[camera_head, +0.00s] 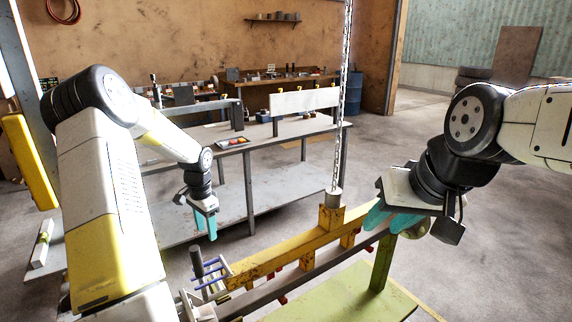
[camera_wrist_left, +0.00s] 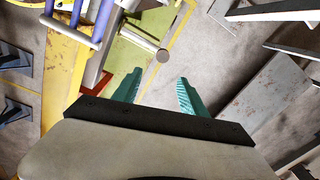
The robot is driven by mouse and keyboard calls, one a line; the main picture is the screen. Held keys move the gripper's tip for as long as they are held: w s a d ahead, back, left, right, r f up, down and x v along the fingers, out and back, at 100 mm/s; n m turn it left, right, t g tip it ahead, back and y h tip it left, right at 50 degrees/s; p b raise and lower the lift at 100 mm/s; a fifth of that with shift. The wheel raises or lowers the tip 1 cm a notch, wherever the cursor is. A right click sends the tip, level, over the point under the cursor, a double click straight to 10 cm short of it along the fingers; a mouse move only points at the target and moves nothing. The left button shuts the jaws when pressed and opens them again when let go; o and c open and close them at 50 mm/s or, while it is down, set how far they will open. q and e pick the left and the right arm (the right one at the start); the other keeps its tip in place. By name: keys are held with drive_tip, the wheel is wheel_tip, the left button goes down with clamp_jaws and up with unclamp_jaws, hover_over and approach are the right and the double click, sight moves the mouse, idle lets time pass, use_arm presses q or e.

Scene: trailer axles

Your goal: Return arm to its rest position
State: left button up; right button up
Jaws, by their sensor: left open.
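My left gripper (camera_head: 205,226) hangs in the air beyond the yellow beam's near end, its teal fingers pointing down. In the left wrist view its two fingers (camera_wrist_left: 158,92) stand apart with nothing between them. My right gripper (camera_head: 393,218) is at the far right end of a long dark bar (camera_head: 315,270). Its teal fingers are by the bar's end; whether they clamp it is unclear. The bar lies alongside a worn yellow beam (camera_head: 285,252), which is by a hanging chain (camera_head: 342,100). A rack with blue-purple rods (camera_head: 208,272) is near the beam's left end.
A grey workbench (camera_head: 270,150) with a small tray (camera_head: 233,143) stands behind the beam. A green stand (camera_head: 340,295) is below the bar. A blue barrel (camera_head: 352,98) and a back bench (camera_head: 275,80) are farther off. Open floor (camera_head: 460,220) lies to the right.

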use_arm(q)
drive_tip(key=s+d+r+n+t, duration=0.1)
drive_tip(key=s+d+r, duration=0.45)
drive_tip(key=r, duration=0.45)
drive_tip(key=s+d+r+n+t, duration=0.2)
drive_tip(key=s+d+r, duration=0.2)
drive_tip(key=s+r, duration=0.5)
drive_tip(key=s+d+r+n+t+h, duration=0.1)
drive_tip(key=s+d+r+n, duration=0.1)
drive_tip(key=s, duration=0.6)
drive_tip(key=s+d+r+n+t+h, duration=0.1)
drive_tip(key=s+d+r, duration=0.3)
drive_tip(key=s, duration=0.4)
drive_tip(key=shift+s+d+r+n+t+h, duration=0.3)
drive_tip(key=shift+d+r+n+t, duration=0.1)
drive_tip(key=shift+r+t, duration=0.15)
